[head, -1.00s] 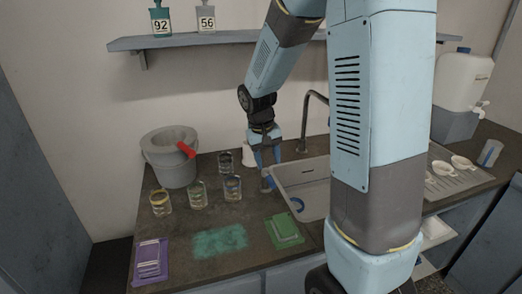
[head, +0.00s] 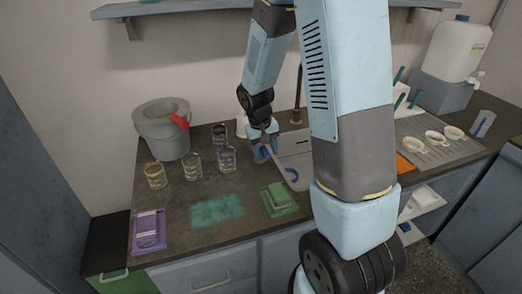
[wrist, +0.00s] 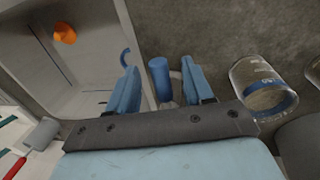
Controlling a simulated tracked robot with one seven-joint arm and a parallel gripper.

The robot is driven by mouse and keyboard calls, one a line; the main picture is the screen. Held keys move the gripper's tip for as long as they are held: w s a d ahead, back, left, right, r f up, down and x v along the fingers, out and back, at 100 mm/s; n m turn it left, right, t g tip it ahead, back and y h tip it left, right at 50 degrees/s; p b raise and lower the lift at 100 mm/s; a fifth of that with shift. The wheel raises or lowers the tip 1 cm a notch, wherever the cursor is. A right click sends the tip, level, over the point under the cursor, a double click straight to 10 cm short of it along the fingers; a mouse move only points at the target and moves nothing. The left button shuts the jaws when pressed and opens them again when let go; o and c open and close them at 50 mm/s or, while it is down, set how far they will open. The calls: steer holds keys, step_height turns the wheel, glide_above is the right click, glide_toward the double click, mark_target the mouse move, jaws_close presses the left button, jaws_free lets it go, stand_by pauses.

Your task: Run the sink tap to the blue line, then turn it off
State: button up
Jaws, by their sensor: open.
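The sink (head: 296,151) is set into the counter right of my gripper, partly hidden by my arm; its basin (wrist: 100,88) fills the left of the wrist view. A dark tap pipe (head: 297,98) rises behind it, its top hidden. A blue upright cylinder (wrist: 159,80), perhaps the tap's handle, stands on a grey base beside the basin. My gripper (wrist: 158,66) is open, one finger either side of the cylinder, with gaps showing. It also shows in the head view (head: 265,152). A blue curved mark (wrist: 126,57) shows at the basin's right side. No water is visible.
A glass with a blue band (wrist: 265,92) stands close right of my gripper; several glasses stand left of it. A grey bucket (head: 161,133), green tray (head: 278,198) and purple tray (head: 149,230) are on the counter. An orange object (wrist: 64,34) lies in the sink.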

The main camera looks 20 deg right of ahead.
jaws_close()
stand_by(0.8)
